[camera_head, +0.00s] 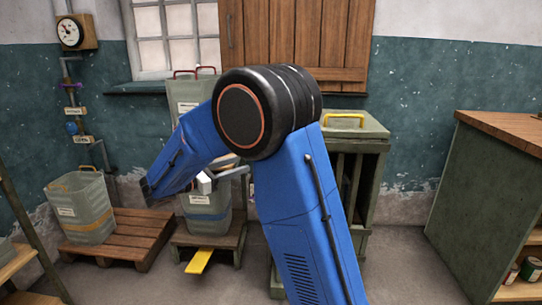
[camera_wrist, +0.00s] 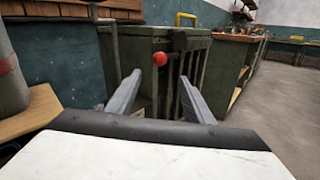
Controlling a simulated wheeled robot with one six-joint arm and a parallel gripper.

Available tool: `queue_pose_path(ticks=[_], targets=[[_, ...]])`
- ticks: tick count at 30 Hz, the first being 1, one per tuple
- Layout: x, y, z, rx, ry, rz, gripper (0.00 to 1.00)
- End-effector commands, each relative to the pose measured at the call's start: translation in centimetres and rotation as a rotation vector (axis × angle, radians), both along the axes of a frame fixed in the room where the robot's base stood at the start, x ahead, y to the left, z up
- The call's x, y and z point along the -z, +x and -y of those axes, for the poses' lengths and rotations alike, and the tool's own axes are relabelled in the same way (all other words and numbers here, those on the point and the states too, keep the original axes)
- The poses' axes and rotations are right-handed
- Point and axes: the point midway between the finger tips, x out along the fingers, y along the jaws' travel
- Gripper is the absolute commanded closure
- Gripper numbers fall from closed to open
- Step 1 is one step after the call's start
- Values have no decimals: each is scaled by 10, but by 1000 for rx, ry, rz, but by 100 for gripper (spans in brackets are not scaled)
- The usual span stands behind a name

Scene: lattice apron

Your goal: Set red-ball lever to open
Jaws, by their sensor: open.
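The red ball (camera_wrist: 160,58) of the lever shows in the wrist view, in front of the green slatted cabinet (camera_wrist: 140,77), close to a dark bracket (camera_wrist: 179,40). The lever's arm is too small and dark to make out its setting. My gripper (camera_wrist: 160,75) is open and empty, and the ball appears between and just beyond its fingertips. I cannot tell the depth gap. In the head view, my gripper (camera_head: 232,173) shows small left of the same cabinet (camera_head: 374,185). The ball is not visible there; my blue arm covers part of the cabinet.
Grey bins stand at the left on a wooden pallet (camera_head: 140,240) and behind my arm. A yellow pedal (camera_head: 199,261) sticks out low. A wall gauge (camera_head: 70,32) and labelled valves are at left. A workbench (camera_head: 500,130) stands right, with clear floor (camera_head: 410,265) before it.

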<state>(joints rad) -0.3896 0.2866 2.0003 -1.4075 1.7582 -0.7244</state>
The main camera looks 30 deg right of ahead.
Motion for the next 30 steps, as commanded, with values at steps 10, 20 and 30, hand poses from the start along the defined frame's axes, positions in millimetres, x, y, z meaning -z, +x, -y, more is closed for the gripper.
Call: queue_pose_path(ticks=[10,20,30], targets=[[0,8,62,4,2,1,52],[0,16,119,4,2,1,52],[0,21,149,1,2,1,52]])
